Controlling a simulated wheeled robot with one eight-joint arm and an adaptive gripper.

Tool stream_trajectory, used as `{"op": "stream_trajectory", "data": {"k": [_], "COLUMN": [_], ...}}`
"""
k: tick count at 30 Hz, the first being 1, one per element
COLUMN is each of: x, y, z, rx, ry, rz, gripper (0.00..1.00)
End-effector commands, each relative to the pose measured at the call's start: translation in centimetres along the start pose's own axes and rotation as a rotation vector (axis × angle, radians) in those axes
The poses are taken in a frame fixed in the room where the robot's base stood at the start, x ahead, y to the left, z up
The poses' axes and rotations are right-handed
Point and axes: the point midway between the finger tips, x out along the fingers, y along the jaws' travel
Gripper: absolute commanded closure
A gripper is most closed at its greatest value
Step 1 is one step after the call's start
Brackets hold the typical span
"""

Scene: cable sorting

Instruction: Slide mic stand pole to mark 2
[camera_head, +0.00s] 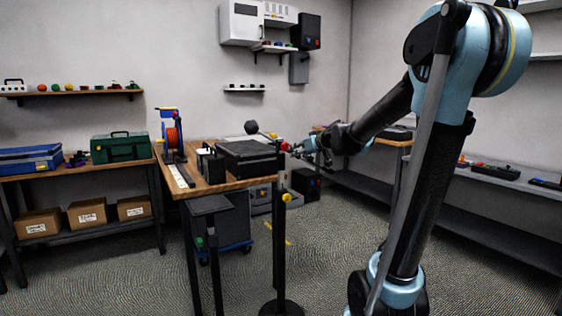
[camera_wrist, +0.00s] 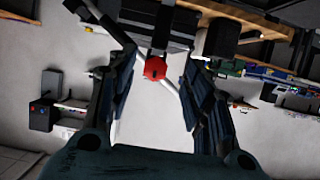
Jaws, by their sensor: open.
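The mic stand pole (camera_head: 279,245) stands upright on a round black base (camera_head: 281,308) in front of the wooden table. A yellow knob (camera_head: 286,198) sits partway up it. Near its top is a red knob (camera_head: 285,146), and a dark round mic head (camera_head: 251,127) is up to the left. My gripper (camera_head: 300,150) is just right of the red knob. In the wrist view, the red knob (camera_wrist: 155,68) shows between the open, empty fingers of my gripper (camera_wrist: 157,85). I cannot make out mark 2 on the pole.
The wooden table (camera_head: 232,185) holds a black case (camera_head: 248,158) and an orange cable reel (camera_head: 172,137). A flat-topped black stand (camera_head: 209,204) is left of the pole. The floor at right of the pole is clear.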

Motion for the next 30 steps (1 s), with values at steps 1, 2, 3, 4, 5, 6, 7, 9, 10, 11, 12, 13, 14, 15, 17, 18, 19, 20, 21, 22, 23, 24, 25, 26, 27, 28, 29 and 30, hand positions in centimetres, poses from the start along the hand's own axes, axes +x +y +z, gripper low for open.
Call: {"op": "stream_trajectory", "data": {"k": [1,2,3,4,5,6,7,9,10,11,12,13,14,15,17,18,19,20,21,22,23,24,25,26,27,28,29,30], "x": [0.3,0.5,0.8,1.1,1.4,1.8,2.2,3.0,3.4,3.7,4.2,4.6,5.0,5.4,6.2,6.7,7.0,7.4,7.9,8.3,8.7,9.2,9.5,9.9,10.4,10.8,11.2,11.7], "y": [0.0,0.0,0.0,0.0,0.0,0.0,0.0,0.0,0.1,0.1,0.0,0.0,0.0,0.0,0.1,0.1,0.1,0.1,0.1,0.1,0.0,0.0,0.0,0.0,0.1,0.1,0.1,0.1], "z": [-0.1,-0.1,-0.1,-0.1,-0.1,-0.1,-0.1,0.0,-0.1,-0.1,-0.1,0.0,0.0,0.0,-0.1,0.0,0.0,0.0,0.0,0.0,0.0,0.0,0.0,0.0,0.0,0.0,0.0,0.0], "rx": [-0.001,-0.001,-0.001,-0.001,-0.001,-0.001,-0.001,-0.001,-0.001,-0.001,-0.001,0.000,0.000,-0.001,-0.001,-0.001,0.000,0.000,0.000,0.000,-0.001,-0.001,-0.001,-0.001,0.000,0.001,0.001,0.000], "ry": [0.001,0.001,0.001,0.001,0.001,0.001,0.000,0.000,0.000,0.000,0.000,0.000,-0.001,-0.001,0.000,0.000,0.000,0.000,0.000,0.000,-0.001,-0.001,-0.001,-0.001,-0.001,-0.001,-0.001,-0.001], "rz": [0.000,0.000,0.000,-0.001,-0.001,-0.001,0.000,0.000,0.000,-0.001,-0.001,-0.001,-0.001,-0.001,0.000,0.000,0.000,0.000,0.000,0.000,0.000,0.000,0.000,0.000,0.000,0.000,0.000,0.000], "gripper": [0.53,0.53,0.53,0.53,0.53,0.53,0.53,0.53,0.53,0.53,0.53,0.53,0.53,0.53,0.53,0.53,0.53,0.53,0.53,0.53,0.53,0.53,0.53,0.53,0.53,0.53,0.53,0.53]}}
